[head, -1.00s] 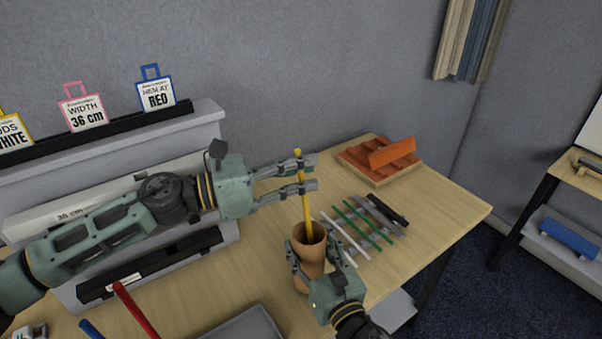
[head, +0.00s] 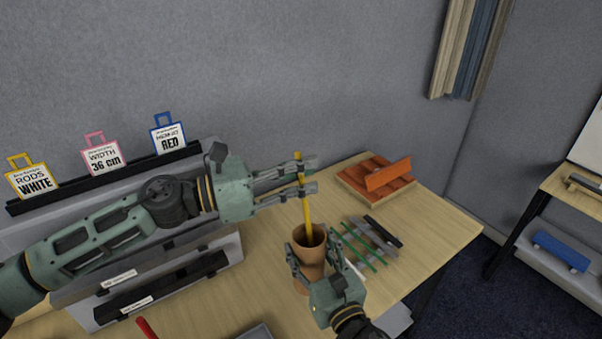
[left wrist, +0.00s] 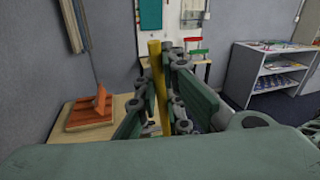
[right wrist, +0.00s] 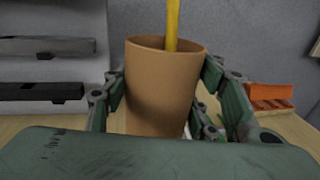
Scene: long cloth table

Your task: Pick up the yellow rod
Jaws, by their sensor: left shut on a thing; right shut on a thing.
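The yellow rod (head: 307,215) stands nearly upright, its lower end inside a brown clay pot (head: 309,262). My left gripper (head: 304,178) is shut on the rod's upper part, above the pot; the left wrist view shows the rod (left wrist: 156,85) between the fingers. My right gripper (head: 309,274) is shut on the pot near the table; the right wrist view shows the pot (right wrist: 163,90) between its fingers, with the rod (right wrist: 172,25) rising from its mouth. The rod's lower end is hidden in the pot.
Several green, grey and black rods (head: 367,240) lie on the table right of the pot. An orange ridged block (head: 383,180) sits on a wooden board behind. A grey rack with sign cards (head: 101,154) stands at left. The table's right edge is clear.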

